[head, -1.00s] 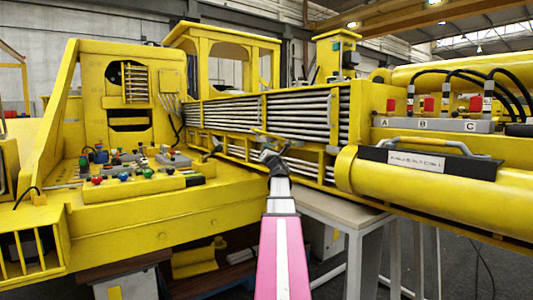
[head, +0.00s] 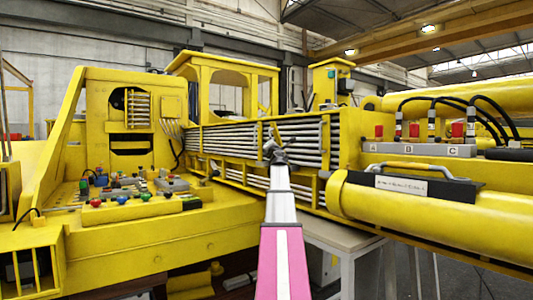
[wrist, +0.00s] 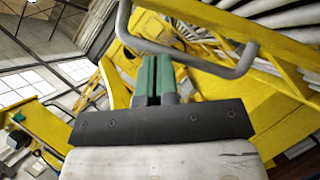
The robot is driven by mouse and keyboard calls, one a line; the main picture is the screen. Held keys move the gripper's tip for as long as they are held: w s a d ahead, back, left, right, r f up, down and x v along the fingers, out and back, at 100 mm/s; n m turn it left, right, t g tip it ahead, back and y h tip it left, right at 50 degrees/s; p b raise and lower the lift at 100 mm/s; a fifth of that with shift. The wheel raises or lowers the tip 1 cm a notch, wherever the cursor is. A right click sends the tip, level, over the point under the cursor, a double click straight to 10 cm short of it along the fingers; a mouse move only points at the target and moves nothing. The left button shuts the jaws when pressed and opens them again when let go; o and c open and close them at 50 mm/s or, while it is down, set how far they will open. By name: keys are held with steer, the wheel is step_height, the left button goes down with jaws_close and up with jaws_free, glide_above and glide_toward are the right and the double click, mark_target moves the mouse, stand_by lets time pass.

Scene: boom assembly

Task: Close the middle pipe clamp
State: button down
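The middle pipe clamp (head: 278,134) is a slim yellow bar at the silver pipes, halfway along the boom. It stands tilted out from the pipes. In the wrist view its grey bent handle (wrist: 193,55) crosses just above my fingertips, fixed to a yellow bar (wrist: 262,40). My gripper (head: 272,150) is at the clamp in the head view. In the wrist view its green fingers (wrist: 154,80) are together with only a thin dark gap. The handle runs across them, not between them; whether they touch it is unclear. My wrist partly hides the clamp's lower part in the head view.
Bundled silver pipes (head: 230,138) run along the yellow boom. A control deck with coloured knobs (head: 122,200) is at the left. A grey table (head: 342,240) stands below the boom.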

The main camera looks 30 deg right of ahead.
mark_target(277, 135)
steer(key=d+r, duration=0.3)
steer(key=d, duration=0.1)
steer(key=shift+w, duration=0.25)
steer(key=shift+d+r, duration=0.25)
steer(key=shift+d, duration=0.35)
steer(key=shift+d+r, duration=0.25)
steer(key=shift+d, duration=0.35)
steer(key=a, duration=0.1)
steer(key=s+a, duration=0.1)
steer(key=a, duration=0.2)
steer(key=shift+s+a, duration=0.25)
steer(key=shift+s, duration=0.15)
steer(key=s+a, duration=0.4)
steer(key=s, duration=0.4)
steer(key=shift+a, duration=0.15)
